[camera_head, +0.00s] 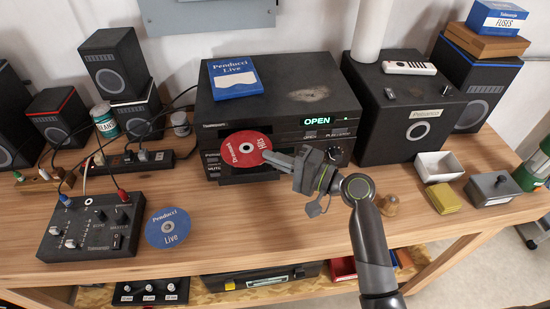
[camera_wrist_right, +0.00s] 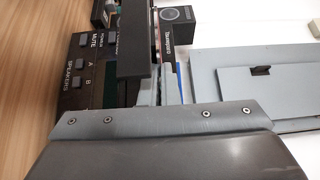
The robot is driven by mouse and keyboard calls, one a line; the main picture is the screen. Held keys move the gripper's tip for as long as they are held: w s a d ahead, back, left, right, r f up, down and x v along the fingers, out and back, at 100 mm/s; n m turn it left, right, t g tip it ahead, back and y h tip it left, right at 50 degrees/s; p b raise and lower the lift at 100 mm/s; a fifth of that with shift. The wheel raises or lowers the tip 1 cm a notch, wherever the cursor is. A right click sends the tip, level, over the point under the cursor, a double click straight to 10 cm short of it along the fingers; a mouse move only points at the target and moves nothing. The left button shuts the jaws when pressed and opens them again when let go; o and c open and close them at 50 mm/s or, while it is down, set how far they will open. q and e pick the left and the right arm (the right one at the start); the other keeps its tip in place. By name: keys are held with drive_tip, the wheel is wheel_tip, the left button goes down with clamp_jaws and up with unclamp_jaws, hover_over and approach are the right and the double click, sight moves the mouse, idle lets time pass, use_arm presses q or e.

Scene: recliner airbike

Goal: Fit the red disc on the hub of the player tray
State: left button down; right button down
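The red disc (camera_head: 246,149), with white lettering and a centre hole, is in front of the player (camera_head: 300,95) in the head view. It overlies the dark open player tray (camera_head: 247,177); I cannot tell whether it touches the tray or is held just above it. The tray's hub is not clearly visible. My right gripper (camera_head: 268,157) reaches in from the right, its narrow fingers at the disc's right rim, and appears shut on it. In the right wrist view the fingers (camera_wrist_right: 163,88) are close together, and the disc does not show clearly. My left gripper is not in view.
A blue disc (camera_head: 168,228) lies on the table beside the mixer (camera_head: 92,226). A blue case (camera_head: 234,77) rests on the player, whose display reads OPEN. A large speaker (camera_head: 408,110) stands right of the player. A wooden knob (camera_head: 389,204) and small boxes sit at right.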

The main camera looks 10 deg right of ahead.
drive_tip(key=shift+f+b, duration=0.45)
idle(0.3)
drive_tip(key=c, duration=2.1)
unclamp_jaws()
drive_tip(key=shift+o, duration=1.1)
drive_tip(key=shift+s, duration=0.1)
drive_tip(key=shift+f, duration=0.15)
wheel_tip(320, 180, up, 2)
drive_tip(key=shift+r+p, duration=0.15)
drive_tip(key=shift+p, duration=0.75)
